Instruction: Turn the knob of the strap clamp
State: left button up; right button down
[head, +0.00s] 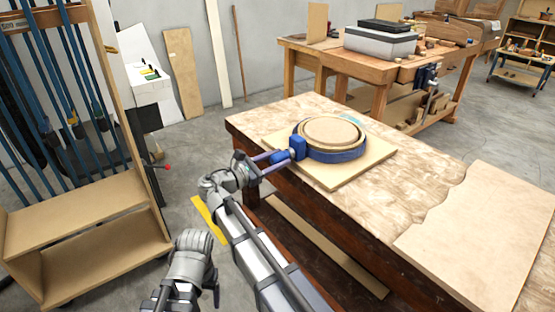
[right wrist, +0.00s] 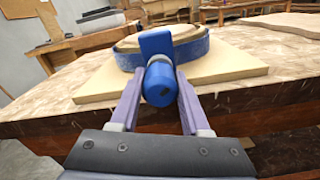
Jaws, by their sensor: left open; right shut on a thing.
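The strap clamp has a blue band (head: 338,156) wrapped around a round wooden form with the bent lamination (head: 333,131), lying on a square board (head: 345,180). A blue housing (head: 298,146) stands at the band's near left side. The blue cylindrical knob (right wrist: 160,84) sticks out from the housing toward my right gripper. My right gripper (head: 279,159) has its purple fingers on either side of the knob and is shut on it. Part of my left arm (head: 190,263) shows at the lower left of the head view, with no fingers visible.
The workbench (head: 410,195) has clear space right of the board, up to a large flat sheet (head: 485,235). A wooden rack (head: 85,225) with blue clamps stands at the left. Another bench (head: 350,70) with a grey case stands behind.

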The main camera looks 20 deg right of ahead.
jog(key=shift+m, duration=0.5)
jog(key=shift+c, duration=1.9)
grip_release()
